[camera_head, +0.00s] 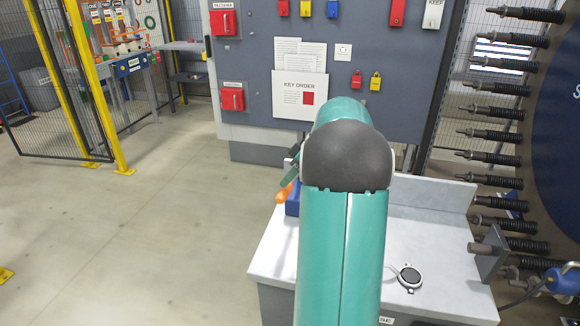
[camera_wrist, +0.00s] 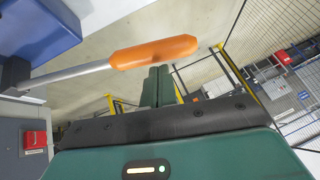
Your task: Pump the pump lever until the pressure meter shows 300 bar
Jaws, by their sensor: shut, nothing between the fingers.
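The pump lever's orange grip (camera_wrist: 155,52) is at the top middle of the wrist view, on a grey metal rod (camera_wrist: 75,73) running left to the blue pump body (camera_wrist: 38,35). In the head view the orange grip (camera_head: 283,193) and part of the blue body (camera_head: 292,204) show left of my arm. My gripper (camera_wrist: 158,72) is shut and empty, its green fingertips by the underside of the grip in the wrist view; I cannot tell whether they touch. A small round dial-like disc (camera_head: 410,276) lies on the bench; I cannot tell if it is the pressure meter, and no reading is legible.
The pale bench (camera_head: 440,245) has a raised back edge. A grey board (camera_head: 255,60) with red boxes and key papers stands behind it. The stack with several dark rods (camera_head: 500,135) is at the right. Open floor (camera_head: 140,240) lies left, before a yellow-posted fence (camera_head: 105,90).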

